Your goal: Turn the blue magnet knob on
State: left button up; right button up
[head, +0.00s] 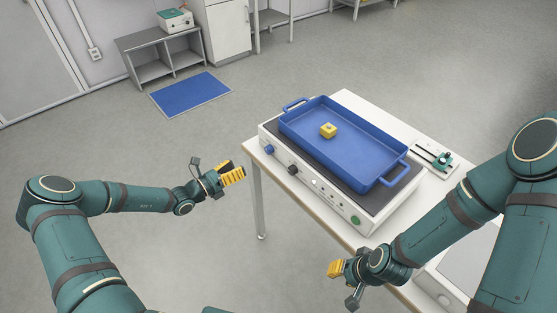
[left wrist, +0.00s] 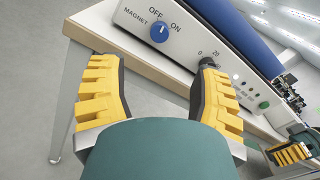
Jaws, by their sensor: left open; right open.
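The blue magnet knob (head: 269,149) is on the front panel of a white box-shaped device (head: 325,190), near its left end. In the left wrist view the knob (left wrist: 159,34) sits beside the printed words MAGNET, OFF and ON. A small white mark shows on its upper part, toward OFF, but it is too small to read exactly. My left gripper (head: 234,174) is open and empty, apart from the knob and to its left. In the left wrist view its yellow fingers (left wrist: 155,85) are spread below the knob. My right gripper (head: 338,270) is near the table's front edge, away from the knob.
A blue tray (head: 300,149) with handles sits on the device, with a yellow block (head: 328,131) in it. A black knob (head: 293,169) and green button (head: 355,219) share the panel. The white table (head: 345,96) has a front edge below the panel.

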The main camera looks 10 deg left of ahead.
aim_at(266, 150)
pick_arm(q)
jog(key=b+x, duration=0.3)
jog(key=x, duration=1)
jog(key=shift+w+d+f, duration=0.15)
jog(key=shift+f, duration=0.05)
pick_arm(e)
jog(key=f, duration=0.1)
jog(key=d+f, duration=0.1)
jog(key=f, duration=0.1)
jog(key=shift+w+f, duration=0.15)
jog(key=shift+f, duration=0.1)
pick_arm(q)
grip_shut()
